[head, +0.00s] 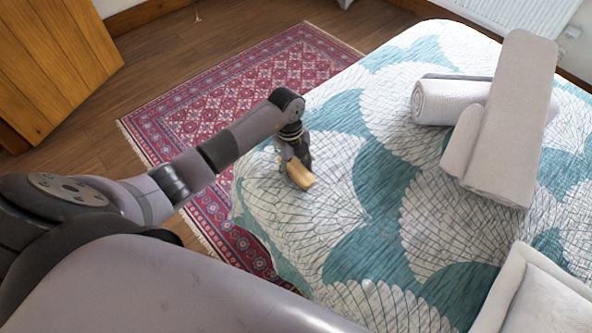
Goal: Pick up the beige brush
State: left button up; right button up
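The beige brush (301,175) is at the left part of the bed, just below my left gripper. My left gripper (295,159) points down at the brush, and its fingers overlap the brush's upper end. The fingers are small and dark here, so I cannot tell whether they are closed on it or only around it. I also cannot tell whether the brush rests on the bed cover or is slightly above it. My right gripper is not in view.
The bed (345,235) has a teal and white patterned cover. Rolled grey towels (515,110) lie at its upper right, and a pale cushion (545,300) is at the lower right. A red patterned rug (235,95) lies on the wooden floor. A wooden door (50,65) stands at the upper left.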

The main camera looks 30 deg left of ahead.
aim_at(296, 168)
pick_arm(q)
jog(key=c, duration=1)
jog(key=shift+o, duration=0.2)
jog(key=shift+r, duration=0.15)
notch_tip(296, 168, up, 20)
jog(key=o, duration=0.7)
jog(key=shift+c, duration=0.2)
jog(key=c, duration=0.5)
jog(key=shift+o, duration=0.2)
jog(key=shift+f, duration=0.2)
